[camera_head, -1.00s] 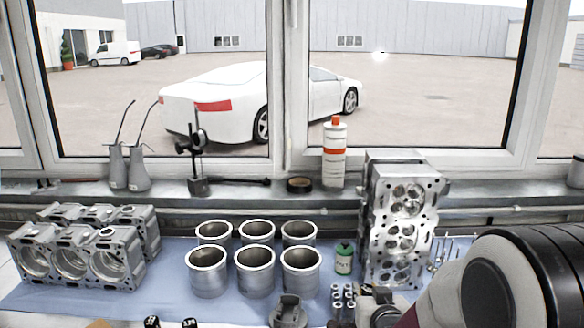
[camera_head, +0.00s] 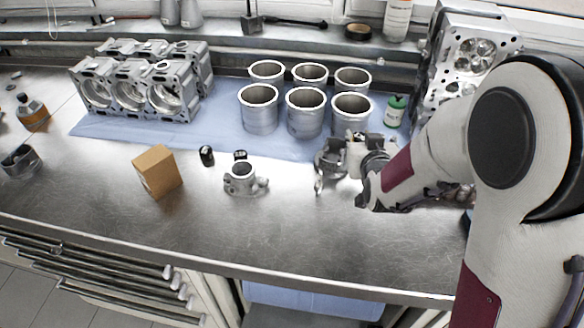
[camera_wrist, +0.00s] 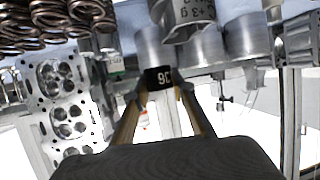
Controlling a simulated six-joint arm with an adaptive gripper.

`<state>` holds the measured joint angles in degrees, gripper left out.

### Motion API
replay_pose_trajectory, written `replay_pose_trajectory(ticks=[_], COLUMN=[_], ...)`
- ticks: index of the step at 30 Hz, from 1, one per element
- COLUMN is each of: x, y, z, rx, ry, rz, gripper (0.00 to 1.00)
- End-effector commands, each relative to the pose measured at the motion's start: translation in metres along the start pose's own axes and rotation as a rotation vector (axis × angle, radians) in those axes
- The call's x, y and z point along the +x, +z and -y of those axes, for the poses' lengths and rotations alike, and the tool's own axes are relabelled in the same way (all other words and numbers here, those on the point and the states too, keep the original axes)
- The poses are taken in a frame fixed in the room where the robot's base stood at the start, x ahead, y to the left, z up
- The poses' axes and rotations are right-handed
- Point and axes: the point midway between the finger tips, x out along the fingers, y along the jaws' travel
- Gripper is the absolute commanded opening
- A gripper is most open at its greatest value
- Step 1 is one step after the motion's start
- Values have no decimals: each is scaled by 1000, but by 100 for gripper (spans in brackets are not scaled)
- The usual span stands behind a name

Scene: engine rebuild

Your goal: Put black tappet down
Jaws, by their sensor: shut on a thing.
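A black tappet with light lettering (camera_wrist: 158,77) sits between the two fingertips of my gripper (camera_wrist: 160,96) in the wrist view. My gripper is shut on it. In the head view my gripper (camera_head: 352,158) is over the right-centre of the bench, by a grey metal housing (camera_head: 328,160); I cannot make out the held tappet there.
Several silver cylinder liners (camera_head: 258,112) stand on the blue mat (camera_head: 222,138) behind. A green-labelled can (camera_head: 395,110) and the cylinder head (camera_head: 462,60) are at the right. A cardboard box (camera_head: 157,172) stands left. The front metal bench (camera_head: 270,225) is clear.

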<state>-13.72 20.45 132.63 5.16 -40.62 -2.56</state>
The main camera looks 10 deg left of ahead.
Motion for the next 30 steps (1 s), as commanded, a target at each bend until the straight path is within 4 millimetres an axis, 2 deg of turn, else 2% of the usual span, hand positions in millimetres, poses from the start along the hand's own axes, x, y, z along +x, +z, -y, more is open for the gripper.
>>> replay_pose_trajectory(ticks=[3,15,24,30], x=[4,12,12,10], y=[-4,-15,-19,-20], z=[28,107,153,175], rx=[-7,-13,-5,6], ry=[-18,-34,-15,14], rz=[-2,-2,-1,0], gripper=[3,3,3,3])
